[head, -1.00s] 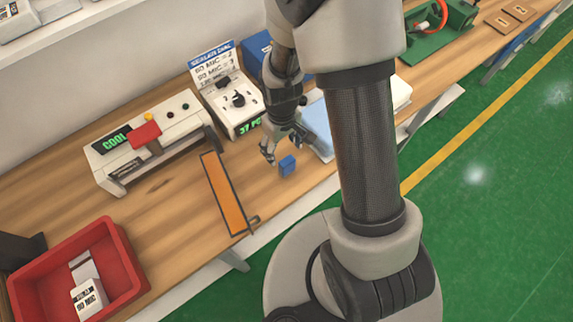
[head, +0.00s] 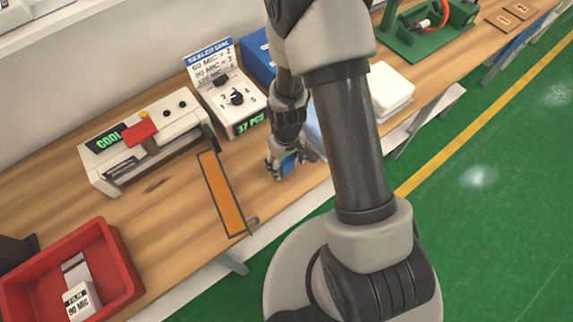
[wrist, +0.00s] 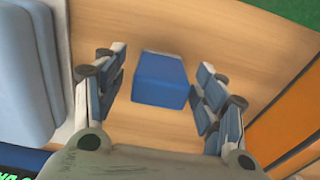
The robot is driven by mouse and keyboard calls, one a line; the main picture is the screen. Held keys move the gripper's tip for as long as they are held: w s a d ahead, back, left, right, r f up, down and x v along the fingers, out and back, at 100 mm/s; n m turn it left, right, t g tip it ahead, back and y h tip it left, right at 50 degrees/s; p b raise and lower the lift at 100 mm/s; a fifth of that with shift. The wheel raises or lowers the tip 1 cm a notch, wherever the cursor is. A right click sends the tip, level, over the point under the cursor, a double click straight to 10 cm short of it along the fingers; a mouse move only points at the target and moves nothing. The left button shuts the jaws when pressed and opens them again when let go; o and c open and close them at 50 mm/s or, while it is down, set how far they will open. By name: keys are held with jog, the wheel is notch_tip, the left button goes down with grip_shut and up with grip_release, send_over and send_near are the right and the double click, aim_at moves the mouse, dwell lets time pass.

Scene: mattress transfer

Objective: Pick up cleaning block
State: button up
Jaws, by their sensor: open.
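The cleaning block is a small blue block (head: 289,164) on the wooden table, near its front edge. In the wrist view the block (wrist: 160,80) sits between the two open fingers of my gripper (wrist: 160,90), with a gap on both sides. In the head view my gripper (head: 284,168) points down at the block, and its fingers partly hide it. Whether the fingertips touch the table cannot be told.
An orange strip in a dark frame (head: 223,195) lies left of the gripper. A pale blue stack (wrist: 20,70) is close on the other side. A sealer machine (head: 150,148), dial box (head: 228,98) and red bin (head: 122,262) stand farther left.

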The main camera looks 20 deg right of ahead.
jog(key=shift+c, duration=0.5)
jog(key=c, duration=1.2)
jog(key=shift+r, duration=0.1)
notch_tip(320, 180, up, 19)
jog(key=p, duration=0.5)
jog(key=w+f+m+b, duration=0.3)
jog(key=w+f+b, duration=0.1)
jog(key=b, duration=0.2)
jog(key=shift+w+f+m, duration=0.3)
jog(key=shift+f, duration=0.05)
